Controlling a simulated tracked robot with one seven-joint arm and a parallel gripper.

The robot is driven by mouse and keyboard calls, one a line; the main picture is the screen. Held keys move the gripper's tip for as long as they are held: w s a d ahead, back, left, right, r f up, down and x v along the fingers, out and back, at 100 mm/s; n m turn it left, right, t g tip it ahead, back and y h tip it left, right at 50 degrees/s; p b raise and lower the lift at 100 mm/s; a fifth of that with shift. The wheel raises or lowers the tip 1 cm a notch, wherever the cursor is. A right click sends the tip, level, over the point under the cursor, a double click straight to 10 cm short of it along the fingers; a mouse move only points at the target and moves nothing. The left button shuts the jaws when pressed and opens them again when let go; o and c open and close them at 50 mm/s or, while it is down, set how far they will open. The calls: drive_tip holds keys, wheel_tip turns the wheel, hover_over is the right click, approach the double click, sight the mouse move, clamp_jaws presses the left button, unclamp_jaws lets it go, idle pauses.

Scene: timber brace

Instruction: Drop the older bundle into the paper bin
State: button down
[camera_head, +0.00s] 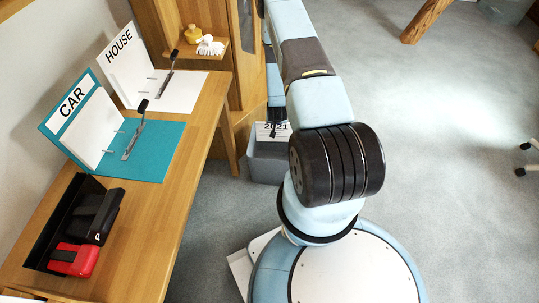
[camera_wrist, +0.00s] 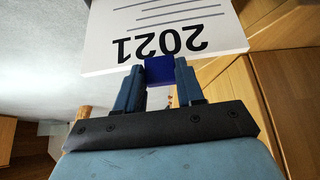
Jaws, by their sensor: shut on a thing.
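A white paper bundle marked 2021 (camera_wrist: 165,32) fills the top of the wrist view, its print upside down there. A dark blue clip-like piece (camera_wrist: 160,68) at its edge sits between the fingers of my gripper (camera_wrist: 159,76), which is shut on it. In the head view the 2021 bundle (camera_head: 283,129) shows small beside my arm, at the top of a grey bin (camera_head: 265,166) on the floor. My arm hides part of both. I cannot tell whether the bundle is above the rim or partly inside. No other dated bundle is visible.
A wooden desk (camera_head: 150,240) on the left carries a teal CAR binder (camera_head: 150,145), a white HOUSE binder (camera_head: 185,88) and a black tray with red and black items (camera_head: 75,259). A wooden shelf (camera_head: 212,55) stands behind the bin. Carpet on the right is mostly clear.

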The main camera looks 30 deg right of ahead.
sight(277, 129)
drive_tip(key=shift+d+f, duration=0.1)
drive_tip(key=shift+f, duration=2.75)
drive_tip(key=c, duration=0.6)
unclamp_jaws()
drive_tip(key=v, duration=1.3)
drive_tip(key=shift+s+r, duration=0.25)
